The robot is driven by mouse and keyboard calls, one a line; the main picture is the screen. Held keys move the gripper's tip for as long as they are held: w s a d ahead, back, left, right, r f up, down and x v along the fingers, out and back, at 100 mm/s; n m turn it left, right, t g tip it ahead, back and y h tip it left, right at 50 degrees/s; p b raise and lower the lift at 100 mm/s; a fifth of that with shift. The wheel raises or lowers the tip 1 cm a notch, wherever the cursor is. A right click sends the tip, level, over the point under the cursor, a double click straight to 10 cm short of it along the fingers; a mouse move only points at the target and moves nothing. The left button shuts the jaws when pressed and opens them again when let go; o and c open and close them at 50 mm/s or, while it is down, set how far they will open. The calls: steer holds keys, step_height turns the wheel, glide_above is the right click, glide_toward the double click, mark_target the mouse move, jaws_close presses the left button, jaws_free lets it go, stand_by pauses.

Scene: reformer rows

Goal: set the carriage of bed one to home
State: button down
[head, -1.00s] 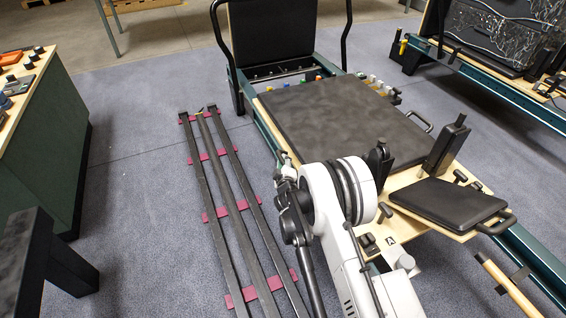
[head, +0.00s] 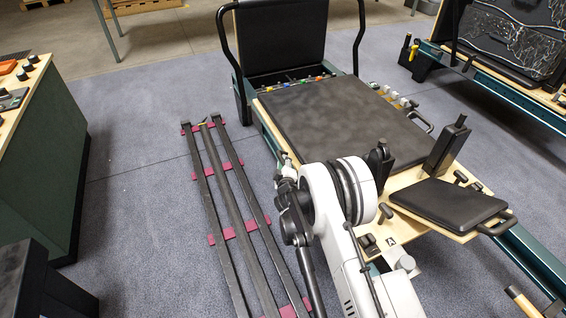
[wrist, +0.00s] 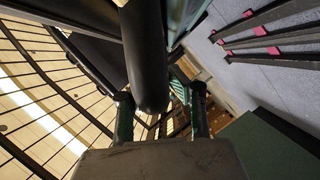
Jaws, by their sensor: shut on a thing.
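Bed one is the nearest bed. Its carriage (head: 345,118) is a black pad over a light wooden board, with a black headrest (head: 448,203) and two upright black shoulder rests (head: 445,145). The carriage's far edge lies close to the colored spring ends (head: 290,82) below the black upright board (head: 282,40). In the wrist view, my gripper (wrist: 160,103) has its two fingers either side of a thick black rounded bar (wrist: 147,60) and is shut on it. My arm hides the gripper in the head view. I cannot tell which part of the bed the bar is.
Dark floor rails on magenta crosspieces (head: 228,234) lie left of the bed. A green cabinet with a wooden top (head: 45,130) stands at the left. Another bed (head: 500,75) stands at the right. A wooden pole (head: 522,302) shows at lower right. Open floor (head: 150,180) lies between cabinet and rails.

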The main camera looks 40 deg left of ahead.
steer(key=shift+w+a+r, duration=0.1)
steer(key=shift+a, duration=0.15)
steer(key=c, duration=1.6)
jaws_free()
steer(key=v, duration=0.7)
steer(key=shift+d, duration=0.2)
